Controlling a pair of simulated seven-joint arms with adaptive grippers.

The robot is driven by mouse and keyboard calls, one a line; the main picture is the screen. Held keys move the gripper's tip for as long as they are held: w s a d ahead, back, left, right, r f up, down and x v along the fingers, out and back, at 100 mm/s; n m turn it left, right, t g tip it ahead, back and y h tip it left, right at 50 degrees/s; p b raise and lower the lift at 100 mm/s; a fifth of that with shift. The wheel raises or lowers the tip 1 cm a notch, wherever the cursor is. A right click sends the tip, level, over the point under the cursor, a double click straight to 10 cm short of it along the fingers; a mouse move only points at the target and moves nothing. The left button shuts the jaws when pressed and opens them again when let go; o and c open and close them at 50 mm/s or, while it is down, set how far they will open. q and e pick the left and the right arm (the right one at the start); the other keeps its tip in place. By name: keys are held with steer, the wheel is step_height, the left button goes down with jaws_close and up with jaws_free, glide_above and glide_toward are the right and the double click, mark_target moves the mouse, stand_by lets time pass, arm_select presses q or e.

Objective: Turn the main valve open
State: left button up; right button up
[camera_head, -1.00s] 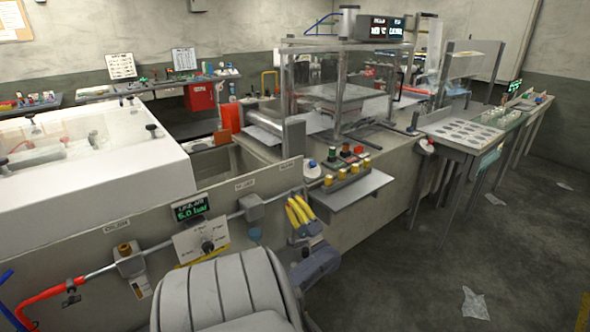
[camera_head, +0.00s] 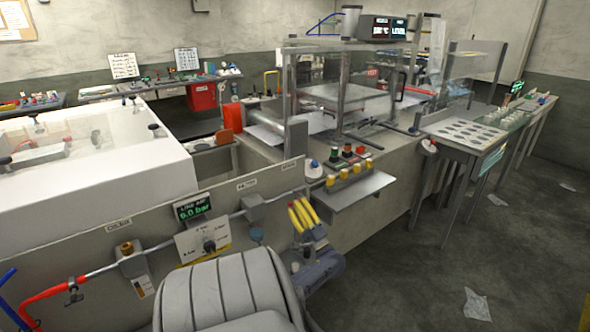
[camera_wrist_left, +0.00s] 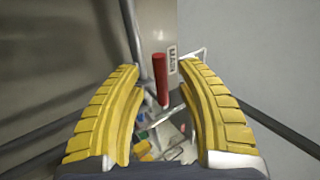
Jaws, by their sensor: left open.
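The main valve's red lever (camera_wrist_left: 160,80) stands upright in the left wrist view, beside a label reading MAIN (camera_wrist_left: 172,60). My left gripper (camera_wrist_left: 160,75) is open, with its yellow fingers on either side of the lever in that view. Gaps show between the lever and both fingers, and I see no contact. In the head view my left gripper (camera_head: 302,213) is at the right end of the pipe panel, and I cannot make out the lever there. My right gripper is not in view.
A pressure display (camera_head: 194,207) and a dial plate (camera_head: 204,243) are on the panel (camera_head: 110,255) left of the gripper. A shelf with yellow-topped buttons (camera_head: 350,190) juts out just right of and behind it. A red hose (camera_head: 40,302) joins the pipe at left. Floor at right is mostly clear.

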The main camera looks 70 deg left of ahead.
arm_select(q)
steer(key=v, duration=1)
steer(key=shift+d, duration=0.15)
steer(key=shift+w, duration=0.15)
